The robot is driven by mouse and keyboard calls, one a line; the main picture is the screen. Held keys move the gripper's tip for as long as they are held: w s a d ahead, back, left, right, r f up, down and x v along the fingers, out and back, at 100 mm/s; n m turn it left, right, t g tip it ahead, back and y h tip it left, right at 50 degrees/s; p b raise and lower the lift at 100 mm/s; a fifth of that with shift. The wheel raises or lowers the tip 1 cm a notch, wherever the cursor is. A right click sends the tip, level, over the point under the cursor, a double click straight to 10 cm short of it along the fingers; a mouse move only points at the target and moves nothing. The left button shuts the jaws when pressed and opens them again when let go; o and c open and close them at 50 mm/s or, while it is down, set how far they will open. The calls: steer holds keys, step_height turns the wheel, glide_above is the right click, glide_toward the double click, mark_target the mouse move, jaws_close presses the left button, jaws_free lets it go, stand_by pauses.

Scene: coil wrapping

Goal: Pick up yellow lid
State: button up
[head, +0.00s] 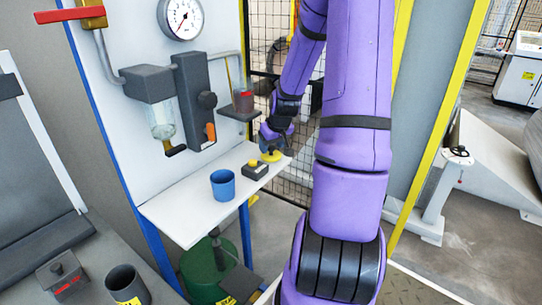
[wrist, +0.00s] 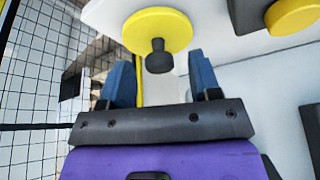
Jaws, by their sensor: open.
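The yellow lid (head: 272,158) is a round disc with a black knob, near the far right end of the white shelf (head: 178,221). In the wrist view the lid (wrist: 150,27) is ahead of my gripper (wrist: 163,78), with its knob (wrist: 159,58) lined up roughly between the blue fingertips. My gripper (head: 271,138) is open and empty, just above the lid in the head view. I cannot tell whether the fingers reach either side of the knob; no contact shows.
A dark box with a yellow button (head: 254,168) sits beside the lid, and a blue cup (head: 223,183) stands nearer on the shelf. A small dark bracket with a reddish cup (head: 243,101) juts from the panel left of my gripper. Wire mesh fencing (head: 287,183) stands behind.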

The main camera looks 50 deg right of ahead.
steer(key=shift+x, duration=0.75)
steer(key=c, duration=1)
steer(key=shift+r, duration=0.1)
